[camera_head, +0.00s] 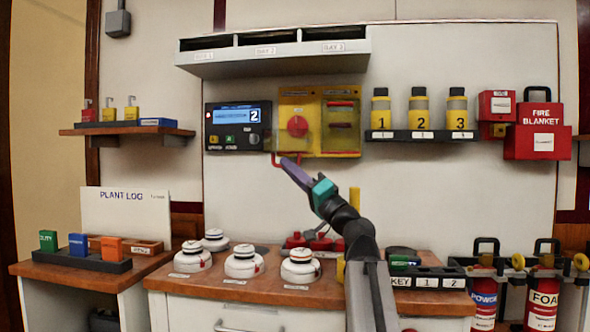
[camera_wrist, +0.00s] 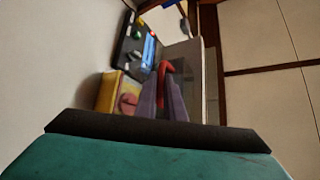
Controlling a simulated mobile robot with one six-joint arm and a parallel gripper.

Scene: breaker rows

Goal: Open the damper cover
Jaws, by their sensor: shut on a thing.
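A yellow damper panel (camera_head: 312,95) with a round red knob (camera_head: 297,126) is on the back wall. A see-through cover (camera_head: 285,145) seems to stand in front of its lower left part. A red handle (camera_head: 277,160) is at the cover's lower left. My gripper (camera_head: 288,166) reaches up to this handle. In the wrist view, the purple fingers (camera_wrist: 163,100) are shut on the red handle (camera_wrist: 165,68), with the yellow panel (camera_wrist: 112,92) and its knob to the left. A pale pane (camera_wrist: 185,65) shows beside the handle. How far the cover stands open I cannot tell.
A black control box (camera_head: 238,126) with a blue display is just left of the panel. A bay shelf (camera_head: 275,60) juts out above. Yellow bottles (camera_head: 420,108) stand on a rack to the right. White detectors (camera_head: 245,262) stand on the counter below.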

